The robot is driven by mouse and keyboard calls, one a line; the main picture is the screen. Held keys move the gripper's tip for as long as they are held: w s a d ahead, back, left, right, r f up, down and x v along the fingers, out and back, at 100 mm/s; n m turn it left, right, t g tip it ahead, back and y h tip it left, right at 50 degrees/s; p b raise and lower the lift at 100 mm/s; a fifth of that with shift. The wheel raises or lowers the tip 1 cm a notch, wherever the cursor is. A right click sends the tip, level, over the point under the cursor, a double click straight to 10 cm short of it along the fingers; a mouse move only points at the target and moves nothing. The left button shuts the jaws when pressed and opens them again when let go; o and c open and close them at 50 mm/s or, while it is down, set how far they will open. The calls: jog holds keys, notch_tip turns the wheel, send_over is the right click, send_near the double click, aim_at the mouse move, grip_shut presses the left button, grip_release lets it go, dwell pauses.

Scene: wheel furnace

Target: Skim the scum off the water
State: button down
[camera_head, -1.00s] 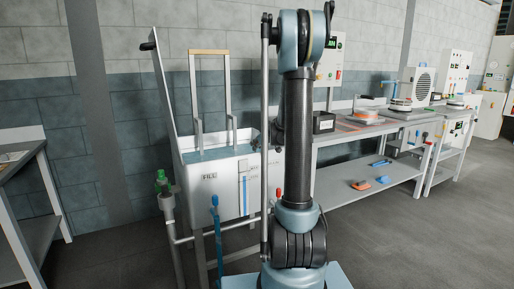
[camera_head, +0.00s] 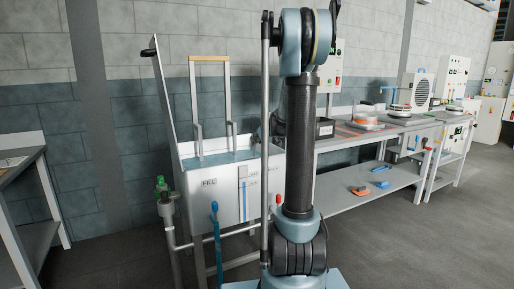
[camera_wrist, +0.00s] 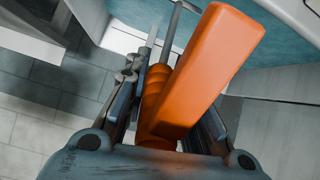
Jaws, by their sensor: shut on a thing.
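In the wrist view my gripper (camera_wrist: 172,92) is shut on an orange-handled tool (camera_wrist: 210,68). A thin grey rod extends beyond the handle toward the top; the tool's working end is not clear. Blue water (camera_wrist: 285,30) and a pale tank rim show at the top right of that view. In the head view the white tank (camera_head: 215,204), marked FILL, stands left of my arm with bluish water (camera_head: 215,158) in its open top. Scum cannot be made out on the water. My gripper is mostly hidden behind my arm in the head view.
A tall panel or lid (camera_head: 164,98) leans up at the tank's left, and a wood-topped frame (camera_head: 209,58) rises behind it. Benches (camera_head: 375,137) with equipment are at right; a grey table (camera_head: 20,158) is at left.

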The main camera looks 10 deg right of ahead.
jog(key=shift+r, duration=5.3)
